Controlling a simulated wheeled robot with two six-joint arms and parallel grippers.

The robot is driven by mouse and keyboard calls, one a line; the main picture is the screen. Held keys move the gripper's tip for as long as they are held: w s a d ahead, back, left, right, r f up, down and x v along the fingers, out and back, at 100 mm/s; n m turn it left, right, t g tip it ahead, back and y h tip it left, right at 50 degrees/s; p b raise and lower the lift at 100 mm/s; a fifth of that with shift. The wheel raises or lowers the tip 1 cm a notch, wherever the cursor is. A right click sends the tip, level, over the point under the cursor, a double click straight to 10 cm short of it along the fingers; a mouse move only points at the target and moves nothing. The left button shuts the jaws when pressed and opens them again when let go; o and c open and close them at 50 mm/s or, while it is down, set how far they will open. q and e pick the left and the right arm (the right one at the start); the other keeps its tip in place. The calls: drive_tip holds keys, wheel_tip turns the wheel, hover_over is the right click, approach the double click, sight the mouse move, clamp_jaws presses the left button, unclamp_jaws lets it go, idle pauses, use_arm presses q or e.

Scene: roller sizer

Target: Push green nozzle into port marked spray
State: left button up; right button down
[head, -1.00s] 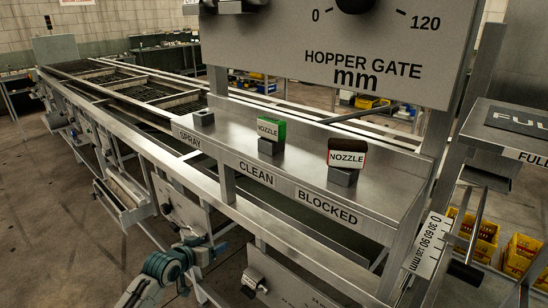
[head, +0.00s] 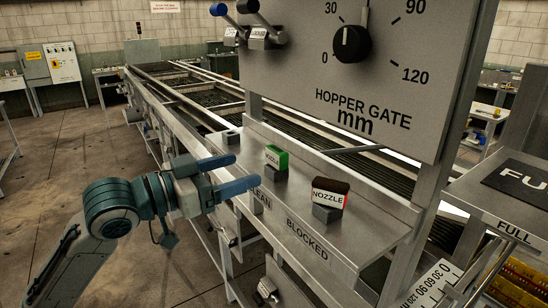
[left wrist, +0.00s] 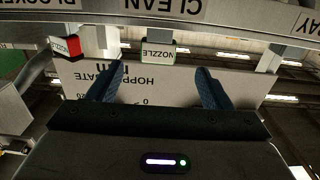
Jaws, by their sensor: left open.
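The green nozzle (head: 277,156), with a white NOZZLE label, stands on a grey block (head: 274,173) on the steel shelf, behind the CLEAN mark. The grey spray port block (head: 231,137) is empty, left of it; its SPRAY mark is hidden behind my gripper in the head view. My left gripper (head: 247,168) is open and empty, with its blue fingers at the shelf's front edge, pointing toward the green nozzle but apart from it. In the upside-down left wrist view, the green nozzle (left wrist: 157,53) shows between and beyond the fingertips (left wrist: 160,72). My right gripper is not in view.
The hopper gate panel (head: 340,90) with a dial and two levers hangs above the shelf. A FULL-marked surface (head: 510,190) stands at right.

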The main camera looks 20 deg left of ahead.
sight(272, 158)
use_arm(q)
drive_tip(key=shift+w+d+r+p, duration=0.25)
drive_tip(key=shift+w+d+p, duration=0.4)
drive_tip(key=shift+d, duration=0.35)
drive_tip(key=shift+w+d, duration=0.3)
drive_tip(key=shift+w, duration=0.3)
drive_tip(key=shift+w+d+p, duration=0.25)
drive_tip(key=shift+w+p, duration=0.25)
drive_tip(key=shift+p, duration=0.05)
drive_tip(key=shift+w+d+f, duration=0.1)
drive_tip(key=shift+w+d, duration=0.25)
drive_tip(key=shift+d, duration=0.15)
drive_tip(key=shift+w+d+p, duration=0.1)
drive_tip(key=shift+w+p, duration=0.15)
drive_tip(key=shift+p, duration=0.3)
drive_tip(key=p+x, duration=0.2)
drive_tip(key=x, duration=0.1)
drive_tip(key=shift+w+r+p, duration=0.25)
drive_tip(key=shift+r+p, duration=0.1)
drive_tip(key=shift+w+d+f, duration=0.15)
drive_tip(key=shift+w+d, duration=0.3)
drive_tip(key=shift+d, duration=0.05)
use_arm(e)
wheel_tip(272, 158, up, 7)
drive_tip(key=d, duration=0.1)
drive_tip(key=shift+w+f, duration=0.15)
use_arm(q)
drive_tip(key=shift+a, duration=0.1)
